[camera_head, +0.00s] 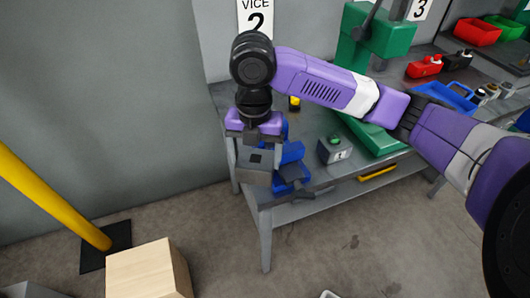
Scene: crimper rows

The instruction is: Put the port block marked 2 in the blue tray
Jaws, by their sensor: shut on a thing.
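My gripper (256,143) points down over the left end of the bench and is shut on a grey block (257,177) with a dark square on its top. No number shows on the grey block from here. It is in front of the blue vice (291,166), partly covering it; I cannot tell whether they touch. Another block (335,150), dark with a green spot on top and a pale marked face, stands on the bench to the right; its mark is too small to read. The blue tray (447,97) lies farther right on the bench, partly hidden by my arm.
Red and dark items (424,67) lie near the blue tray. A yellow post (55,198) and wooden box (148,270) stand at left.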

